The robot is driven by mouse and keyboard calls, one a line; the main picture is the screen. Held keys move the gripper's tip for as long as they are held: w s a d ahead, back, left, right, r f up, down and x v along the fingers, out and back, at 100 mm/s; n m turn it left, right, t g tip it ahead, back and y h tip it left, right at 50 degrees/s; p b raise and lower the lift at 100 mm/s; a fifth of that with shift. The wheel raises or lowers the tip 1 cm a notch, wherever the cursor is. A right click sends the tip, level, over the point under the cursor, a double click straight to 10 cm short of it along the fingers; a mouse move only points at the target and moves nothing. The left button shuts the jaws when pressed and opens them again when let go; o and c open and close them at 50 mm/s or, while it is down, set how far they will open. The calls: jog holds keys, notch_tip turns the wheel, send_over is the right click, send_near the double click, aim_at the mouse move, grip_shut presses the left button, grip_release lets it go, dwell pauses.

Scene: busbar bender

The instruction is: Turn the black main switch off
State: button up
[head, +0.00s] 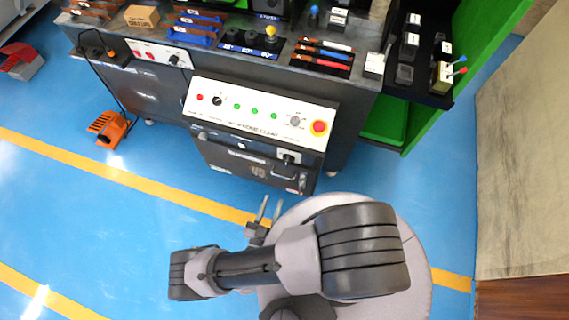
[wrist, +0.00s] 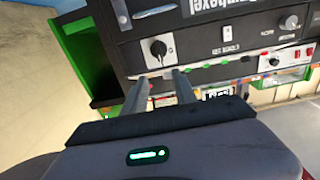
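The black main switch (head: 289,159) is a black rotary knob on a pale square plate, on the upper right of the dark cabinet front below the sloped control panel. In the wrist view the black knob (wrist: 158,48) shows on its white plate, straight beyond my fingers. The printing around it is too small to read. My gripper (head: 271,208) is in front of the cabinet, below the switch in the head view and apart from it. In the wrist view my gripper (wrist: 158,80) has its two fingers spread with a gap and nothing between them.
The sloped white panel (head: 258,120) above the switch has a red emergency button (head: 319,127), green buttons and other knobs. The bench above carries tools and small blocks. A green frame (head: 480,45) stands at the right. An orange foot pedal (head: 108,129) lies left on clear blue floor.

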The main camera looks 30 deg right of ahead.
aim_at(286, 164)
jog(key=x, duration=1.5)
jog(key=shift+w+d, duration=0.2)
jog(key=shift+f, duration=0.1)
grip_shut()
